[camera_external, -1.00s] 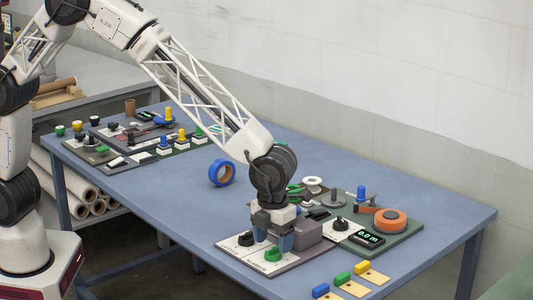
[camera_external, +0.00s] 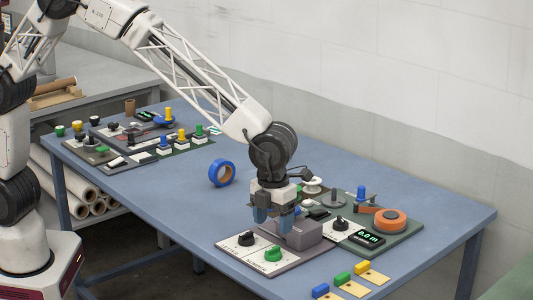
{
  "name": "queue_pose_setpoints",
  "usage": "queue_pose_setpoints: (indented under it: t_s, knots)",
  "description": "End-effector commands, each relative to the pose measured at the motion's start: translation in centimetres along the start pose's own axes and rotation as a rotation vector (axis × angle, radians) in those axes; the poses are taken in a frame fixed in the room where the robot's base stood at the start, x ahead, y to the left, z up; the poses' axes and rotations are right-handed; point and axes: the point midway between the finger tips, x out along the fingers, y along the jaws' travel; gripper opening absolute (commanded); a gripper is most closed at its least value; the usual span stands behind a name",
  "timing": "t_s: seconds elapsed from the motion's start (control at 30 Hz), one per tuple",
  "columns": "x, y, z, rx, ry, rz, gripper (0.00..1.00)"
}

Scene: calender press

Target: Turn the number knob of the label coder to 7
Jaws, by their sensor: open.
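The device that looks like the label coder (camera_external: 285,263) is a grey base at the near edge of the table. It has two white dial plates, one with a black knob (camera_external: 246,238) and one with a green knob (camera_external: 273,254), and a grey block behind. My gripper (camera_external: 273,221) points down, open and empty, above and behind the two knobs. Its blue fingers hide part of the grey block.
To the right, a green board holds an orange roll (camera_external: 390,221), a display reading 0.0 m (camera_external: 368,238) and another black knob (camera_external: 340,224).

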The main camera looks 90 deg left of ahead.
Motion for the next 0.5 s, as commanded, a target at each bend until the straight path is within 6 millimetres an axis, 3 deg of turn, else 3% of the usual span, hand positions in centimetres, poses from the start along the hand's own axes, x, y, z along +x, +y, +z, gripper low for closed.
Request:
queue_pose_setpoints:
  t_s: [0.27,0.5]
  knots:
    - [0.01,0.00,0.00,-0.187,0.000,0.000,0.69]
    - [0.02,0.00,0.00,-0.501,0.000,0.000,0.69]
